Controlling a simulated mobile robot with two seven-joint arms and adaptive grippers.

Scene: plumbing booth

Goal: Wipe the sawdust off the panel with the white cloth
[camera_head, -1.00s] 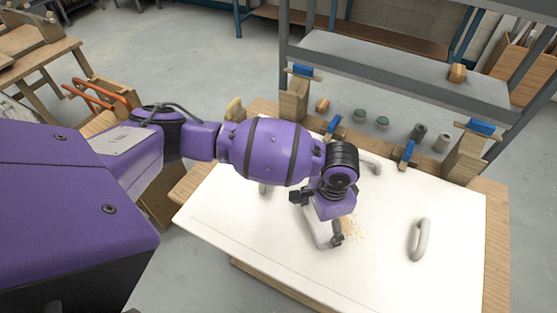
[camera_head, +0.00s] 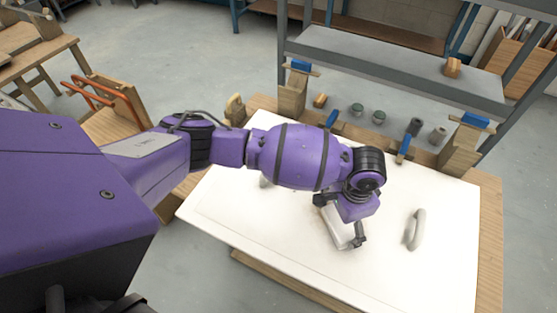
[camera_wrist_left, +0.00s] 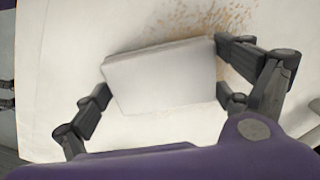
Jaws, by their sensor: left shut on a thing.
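The white panel (camera_head: 300,250) lies flat on a wooden bench. My left gripper (camera_head: 341,222) is over the middle of the panel, shut on the folded white cloth (camera_head: 341,236). In the left wrist view the cloth (camera_wrist_left: 162,78) sits between the two fingers, low against the panel; exact contact is hard to tell. Sawdust (camera_wrist_left: 205,22) is scattered on the panel beyond the cloth and by the right finger, with faint specks by the cloth's near edge. In the head view the sawdust is mostly hidden by my gripper and cloth. My right gripper is not in view.
A grey handle (camera_head: 414,230) stands on the panel right of my gripper. Wooden clamp blocks (camera_head: 462,150) with blue tops, jars (camera_head: 379,117) and pipe pieces line the bench's back. A grey shelf (camera_head: 400,65) stands behind. The panel's near left is clear.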

